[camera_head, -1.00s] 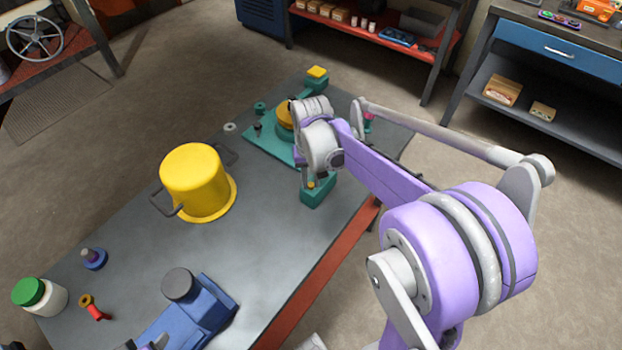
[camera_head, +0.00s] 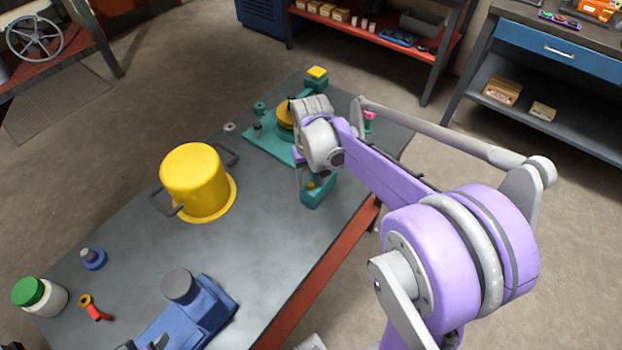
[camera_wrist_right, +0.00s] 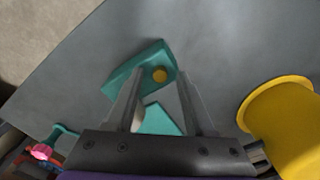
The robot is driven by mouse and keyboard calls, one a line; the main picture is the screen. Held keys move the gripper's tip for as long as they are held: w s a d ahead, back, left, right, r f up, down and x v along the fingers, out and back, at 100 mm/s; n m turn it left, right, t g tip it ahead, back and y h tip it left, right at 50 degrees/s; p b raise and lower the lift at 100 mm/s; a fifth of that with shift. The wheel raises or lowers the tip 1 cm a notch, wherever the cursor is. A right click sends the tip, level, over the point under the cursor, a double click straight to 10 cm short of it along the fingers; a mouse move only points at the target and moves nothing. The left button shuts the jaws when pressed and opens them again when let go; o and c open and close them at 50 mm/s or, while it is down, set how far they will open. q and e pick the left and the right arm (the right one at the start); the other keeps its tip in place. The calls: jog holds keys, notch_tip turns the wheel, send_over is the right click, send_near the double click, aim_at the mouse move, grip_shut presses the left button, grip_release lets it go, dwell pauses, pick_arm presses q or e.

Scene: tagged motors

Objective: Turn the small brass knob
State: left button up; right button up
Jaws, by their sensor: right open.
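The small brass knob (camera_wrist_right: 159,75) sits on top of a teal block (camera_wrist_right: 126,84) in the right wrist view. In the head view the knob (camera_head: 311,185) shows beside my right gripper, on the same teal block (camera_head: 319,194). My right gripper (camera_wrist_right: 161,86) is open, with one finger on each side of the knob in the wrist view. Gaps show between knob and fingers, and I cannot tell how high the fingertips are. In the head view my right arm hides part of the teal fixture.
A yellow pot (camera_head: 196,183) with dark handles stands left of the fixture. A larger yellow disc (camera_head: 285,115) and a yellow-topped teal post (camera_head: 316,78) are behind my right wrist. A blue device (camera_head: 196,315), a green-lidded jar (camera_head: 40,296) and small parts lie at the table's near left.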

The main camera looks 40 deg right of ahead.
aim_at(311, 184)
pick_arm(q)
jog(key=shift+w+r+p, duration=0.15)
jog(key=shift+r+p, duration=0.25)
jog(key=shift+r, duration=0.1)
pick_arm(e)
notch_tip(311, 184, up, 11)
jog(key=shift+f, duration=0.2)
pick_arm(q)
jog(key=shift+r, duration=0.25)
jog(key=shift+w+r+p, duration=0.1)
jog(key=shift+r+p, duration=0.15)
jog(key=shift+p, duration=0.1)
pick_arm(e)
jog(key=s+a+f+n+t, duration=0.4)
jog(key=s+a+f, duration=0.4)
jog(key=s+a, duration=0.4)
jog(key=shift+s+a+f+t, duration=0.2)
jog(key=shift+s+a+t, duration=0.2)
jog(key=shift+a+t, duration=0.3)
